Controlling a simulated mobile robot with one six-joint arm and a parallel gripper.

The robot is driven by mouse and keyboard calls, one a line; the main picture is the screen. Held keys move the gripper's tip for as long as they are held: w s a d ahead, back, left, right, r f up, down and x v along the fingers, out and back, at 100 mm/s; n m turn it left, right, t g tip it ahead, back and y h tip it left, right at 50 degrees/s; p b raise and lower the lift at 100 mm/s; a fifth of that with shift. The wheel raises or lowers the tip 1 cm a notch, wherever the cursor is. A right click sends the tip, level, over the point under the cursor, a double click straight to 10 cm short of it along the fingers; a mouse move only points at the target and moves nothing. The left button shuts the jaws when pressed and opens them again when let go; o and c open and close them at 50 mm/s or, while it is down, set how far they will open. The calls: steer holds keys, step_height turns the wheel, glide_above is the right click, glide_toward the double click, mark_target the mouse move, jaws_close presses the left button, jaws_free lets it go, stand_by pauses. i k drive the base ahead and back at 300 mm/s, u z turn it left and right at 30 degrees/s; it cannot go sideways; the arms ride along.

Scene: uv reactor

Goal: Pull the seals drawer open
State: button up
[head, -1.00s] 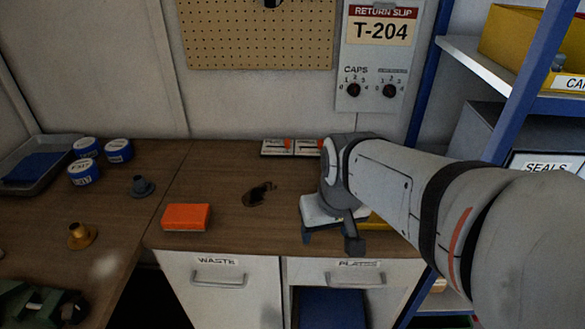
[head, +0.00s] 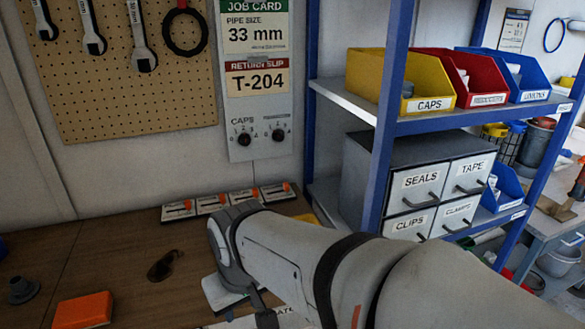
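The seals drawer (head: 419,182) is the upper left front of a grey drawer cabinet (head: 371,176) on the lower shelf of a blue rack. Its white front reads SEALS, has a dark bar handle, and looks shut, level with its neighbours. The tape, clips and clamps drawers sit beside and below it. My gripper (head: 260,312) is low at the bottom middle, over the wooden bench, to the left of the cabinet and well apart from it. My arm hides much of it, and its fingers are not clear.
A blue rack post (head: 387,115) stands just in front of the cabinet's left side. Yellow (head: 432,85), red (head: 482,80) and blue (head: 521,75) bins stand on the shelf above. An orange block (head: 83,310) and a dark stain (head: 165,265) are on the bench (head: 110,255).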

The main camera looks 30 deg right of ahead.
mark_target(414, 188)
steer(key=z, duration=1.9)
steer(key=k, duration=1)
steer(key=u, duration=0.75)
steer(key=i, duration=0.85)
steer(key=z, duration=0.6)
